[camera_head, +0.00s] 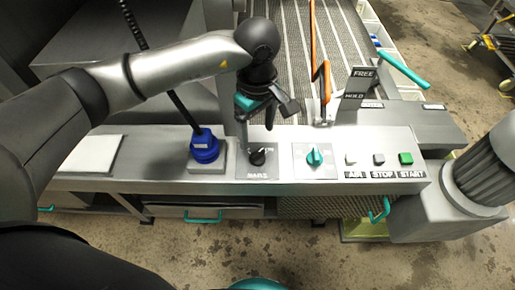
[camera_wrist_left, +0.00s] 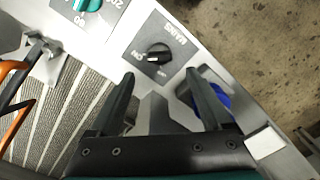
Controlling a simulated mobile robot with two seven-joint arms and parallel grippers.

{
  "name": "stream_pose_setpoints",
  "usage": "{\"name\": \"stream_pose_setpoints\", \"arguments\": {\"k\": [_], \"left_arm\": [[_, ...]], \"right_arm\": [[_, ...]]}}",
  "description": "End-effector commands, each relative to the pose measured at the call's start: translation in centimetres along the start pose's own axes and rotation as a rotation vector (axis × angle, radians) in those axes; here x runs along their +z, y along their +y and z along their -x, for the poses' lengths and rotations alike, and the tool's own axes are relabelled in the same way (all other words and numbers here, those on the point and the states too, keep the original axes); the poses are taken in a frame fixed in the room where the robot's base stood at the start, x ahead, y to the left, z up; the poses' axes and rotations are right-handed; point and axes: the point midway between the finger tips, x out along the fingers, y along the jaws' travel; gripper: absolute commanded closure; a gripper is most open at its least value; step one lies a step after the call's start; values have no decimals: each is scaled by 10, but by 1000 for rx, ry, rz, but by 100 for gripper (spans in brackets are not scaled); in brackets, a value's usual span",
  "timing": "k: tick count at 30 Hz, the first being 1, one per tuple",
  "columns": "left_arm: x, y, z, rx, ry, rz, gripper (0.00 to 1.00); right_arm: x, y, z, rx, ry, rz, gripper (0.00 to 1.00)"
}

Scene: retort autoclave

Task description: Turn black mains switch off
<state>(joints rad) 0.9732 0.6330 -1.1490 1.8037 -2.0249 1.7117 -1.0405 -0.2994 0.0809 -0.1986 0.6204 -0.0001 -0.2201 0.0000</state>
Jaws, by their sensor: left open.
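The black mains switch (camera_head: 257,157) is a round rotary knob on a dark square plate on the grey panel, between the blue plug and the teal knob. It also shows in the left wrist view (camera_wrist_left: 159,56), with the MAINS label and an ON mark beside it. Its exact pointer setting is too small to tell. My left gripper (camera_head: 268,116) hangs above and behind the switch in the head view. In the left wrist view its fingers (camera_wrist_left: 160,77) are spread and empty, with the switch just beyond the gap, apart from them. My right gripper is not in view.
A blue plug (camera_head: 204,147) with a black cable stands left of the switch. A teal knob (camera_head: 314,157) and the AIR, STOP and green START (camera_head: 405,158) buttons lie right. An orange-handled lever (camera_head: 323,85) and FREE/HOLD sign (camera_head: 357,87) rise behind the panel.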

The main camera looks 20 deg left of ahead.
Motion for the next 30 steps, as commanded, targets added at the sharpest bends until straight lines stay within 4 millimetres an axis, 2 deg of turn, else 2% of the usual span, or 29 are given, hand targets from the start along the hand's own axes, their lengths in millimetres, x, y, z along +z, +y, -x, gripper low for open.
{"name": "stream_pose_setpoints", "arguments": {"k": [1,6,12,24,30], "left_arm": [[1,-1,-14,-4,-2,1,18],[1,0,-46,-3,-3,0,18],[1,0,-69,0,-2,1,18],[1,0,-75,1,-2,0,19],[1,0,-75,1,-2,0,41]], "right_arm": [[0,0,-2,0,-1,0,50],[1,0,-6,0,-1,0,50],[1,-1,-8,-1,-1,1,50],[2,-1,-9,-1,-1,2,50],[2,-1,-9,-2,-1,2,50]]}}
